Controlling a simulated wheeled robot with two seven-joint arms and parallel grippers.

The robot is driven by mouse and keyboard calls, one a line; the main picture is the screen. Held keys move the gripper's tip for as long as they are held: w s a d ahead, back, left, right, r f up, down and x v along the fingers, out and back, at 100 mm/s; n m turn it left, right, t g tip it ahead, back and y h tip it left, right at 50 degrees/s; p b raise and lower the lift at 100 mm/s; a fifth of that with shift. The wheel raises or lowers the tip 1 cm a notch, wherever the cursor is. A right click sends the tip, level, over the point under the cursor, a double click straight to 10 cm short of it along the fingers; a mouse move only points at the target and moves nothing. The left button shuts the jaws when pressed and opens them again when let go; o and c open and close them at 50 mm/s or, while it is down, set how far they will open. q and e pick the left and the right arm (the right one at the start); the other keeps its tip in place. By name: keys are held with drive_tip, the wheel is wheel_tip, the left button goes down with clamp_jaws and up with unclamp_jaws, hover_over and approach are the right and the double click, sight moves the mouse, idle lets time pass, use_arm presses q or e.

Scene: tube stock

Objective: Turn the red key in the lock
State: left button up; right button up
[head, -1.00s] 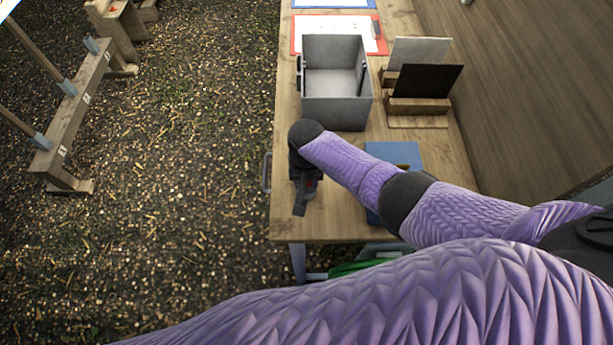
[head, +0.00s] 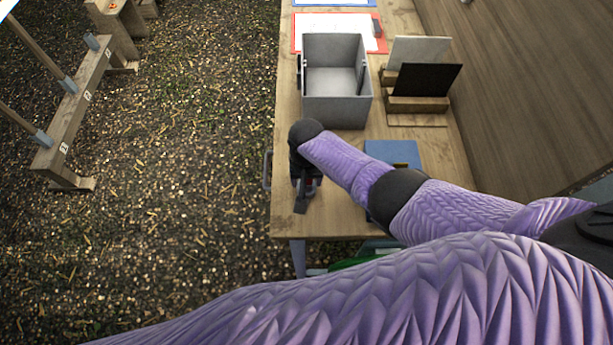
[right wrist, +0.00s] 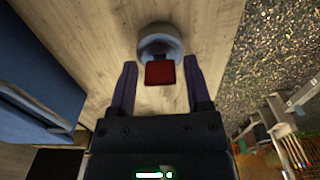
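The red key (right wrist: 160,73) shows its flat square head in the right wrist view. It is in front of the round grey lock (right wrist: 159,42) on the wooden table. My right gripper (right wrist: 160,64) is open, with one finger on each side of the key head and a visible gap on both sides. In the head view, my right gripper (head: 302,195) points down near the table's front left corner, and its wrist hides most of the key and lock. How deep the key sits in the lock is hidden. My left gripper is not in view.
A grey open box (head: 337,113) stands farther back on the table (head: 285,222). Behind it lies a red clipboard (head: 381,46). A black panel (head: 428,80) stands in a wooden holder at right. A blue object (head: 394,151) lies partly under my right forearm.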

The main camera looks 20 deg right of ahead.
drive_tip(key=shift+o, duration=0.8)
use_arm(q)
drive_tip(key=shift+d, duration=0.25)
use_arm(e)
wheel_tip(320, 180, up, 10)
drive_tip(key=p, duration=0.5)
drive_tip(key=shift+f+p, duration=0.25)
drive_tip(key=shift+p, duration=0.1)
drive_tip(key=shift+r, duration=0.25)
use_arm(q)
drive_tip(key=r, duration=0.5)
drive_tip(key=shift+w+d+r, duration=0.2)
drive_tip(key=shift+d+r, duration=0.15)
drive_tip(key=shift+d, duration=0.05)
